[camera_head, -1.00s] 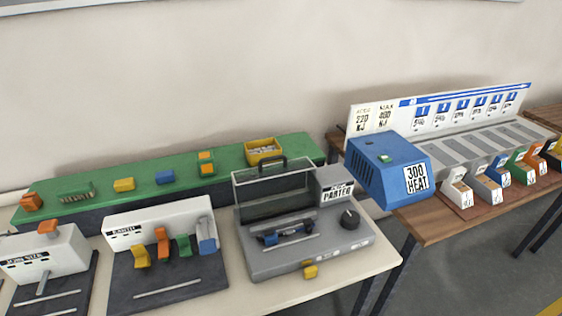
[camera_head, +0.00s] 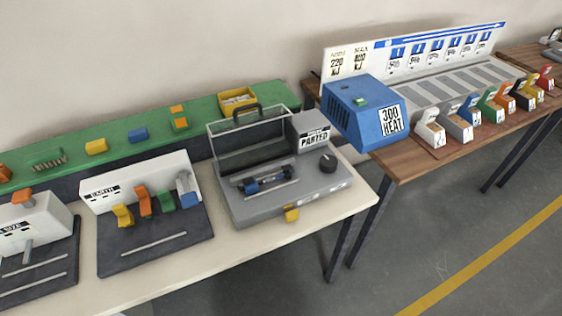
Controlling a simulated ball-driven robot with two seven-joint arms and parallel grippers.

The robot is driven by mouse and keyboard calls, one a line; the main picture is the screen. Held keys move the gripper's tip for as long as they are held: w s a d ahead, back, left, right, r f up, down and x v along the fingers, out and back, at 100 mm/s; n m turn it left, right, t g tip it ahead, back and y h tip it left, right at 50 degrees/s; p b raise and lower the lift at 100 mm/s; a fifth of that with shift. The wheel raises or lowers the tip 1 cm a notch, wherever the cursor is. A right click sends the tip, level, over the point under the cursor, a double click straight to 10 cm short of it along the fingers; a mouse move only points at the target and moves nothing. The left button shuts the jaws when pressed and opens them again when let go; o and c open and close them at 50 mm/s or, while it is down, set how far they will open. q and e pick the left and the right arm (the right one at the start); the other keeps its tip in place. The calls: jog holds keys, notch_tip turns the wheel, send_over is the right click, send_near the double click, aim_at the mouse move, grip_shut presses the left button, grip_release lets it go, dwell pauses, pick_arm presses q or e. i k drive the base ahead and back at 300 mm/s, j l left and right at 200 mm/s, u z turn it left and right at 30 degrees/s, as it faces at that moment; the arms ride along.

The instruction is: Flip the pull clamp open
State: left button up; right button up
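No part is marked as the pull clamp, and I cannot tell which one it is. A dark fixture base (camera_head: 155,243) on the near table has a white back block (camera_head: 141,183) with a row of coloured levers: yellow (camera_head: 122,215), orange (camera_head: 144,202), green (camera_head: 167,201) and a grey-and-blue one (camera_head: 188,192). The grey machine (camera_head: 270,207) beside it has a clear raised cover (camera_head: 248,139), a blue-and-black part (camera_head: 265,182) on its deck and a small yellow tab (camera_head: 291,214) at its front edge. Neither of my grippers is in view.
A green shelf (camera_head: 70,157) with coloured blocks and a yellow bin (camera_head: 238,100) runs behind. At left stands another white fixture (camera_head: 30,226). A blue heater box (camera_head: 366,112) and several coloured bins (camera_head: 470,110) stand on the wooden table (camera_head: 415,168). The floor in front is clear.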

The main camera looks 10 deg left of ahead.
aim_at(290, 216)
jog(key=l, duration=0.65)
jog(key=k+l, duration=0.15)
jog(key=l, duration=1.2)
